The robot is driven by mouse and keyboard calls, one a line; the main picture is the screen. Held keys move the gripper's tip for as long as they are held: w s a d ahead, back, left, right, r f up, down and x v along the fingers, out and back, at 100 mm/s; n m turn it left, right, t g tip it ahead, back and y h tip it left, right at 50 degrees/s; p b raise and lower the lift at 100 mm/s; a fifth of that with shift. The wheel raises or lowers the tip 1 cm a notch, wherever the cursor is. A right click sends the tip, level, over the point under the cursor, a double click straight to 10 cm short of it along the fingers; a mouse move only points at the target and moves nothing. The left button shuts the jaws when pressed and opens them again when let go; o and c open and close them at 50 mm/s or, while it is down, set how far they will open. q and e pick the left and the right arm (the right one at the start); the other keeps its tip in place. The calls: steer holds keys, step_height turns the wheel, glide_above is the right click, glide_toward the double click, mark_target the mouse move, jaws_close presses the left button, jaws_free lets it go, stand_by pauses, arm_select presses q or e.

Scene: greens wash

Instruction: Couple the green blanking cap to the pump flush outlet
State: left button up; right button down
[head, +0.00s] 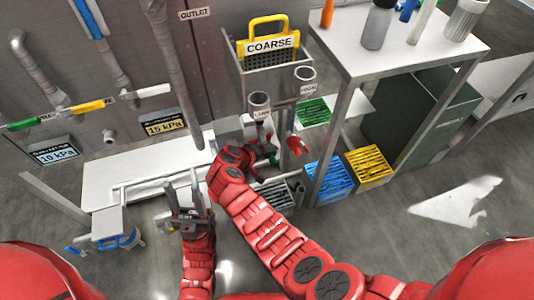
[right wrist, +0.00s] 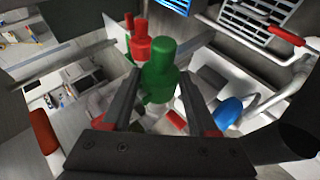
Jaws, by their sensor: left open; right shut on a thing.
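The green blanking cap (right wrist: 160,68) stands between the fingertips of my right gripper (right wrist: 160,84), which is shut on it. In the head view, my right gripper is mostly hidden behind its red wrist, with a bit of green (head: 271,158) beside it. My left gripper (head: 184,200) is open and empty, fingers pointing up, in front of the white bench. In the right wrist view, a red fitting (right wrist: 141,45) stands just behind the cap; I cannot tell whether they touch. I cannot pick out the pump flush outlet with certainty.
A COARSE basket (head: 267,45) with a yellow handle hangs at the back. Two grey funnel-topped pipes (head: 259,103) and a red part (head: 298,147) stand near my right gripper. Blue (head: 328,181) and yellow (head: 368,167) crates sit by a table (head: 375,62). Floor at right is clear.

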mark_target(265, 143)
steer(key=shift+w+a+b, duration=0.2)
steer(key=shift+w+b, duration=0.4)
steer(key=shift+w+a+b, duration=0.15)
steer(key=shift+w+b, duration=0.4)
steer(key=shift+w+a+b, duration=0.3)
steer(key=shift+w+b, duration=0.65)
steer(key=shift+b, duration=0.3)
steer(key=shift+c, duration=0.4)
jaws_free()
steer(key=shift+r, duration=0.1)
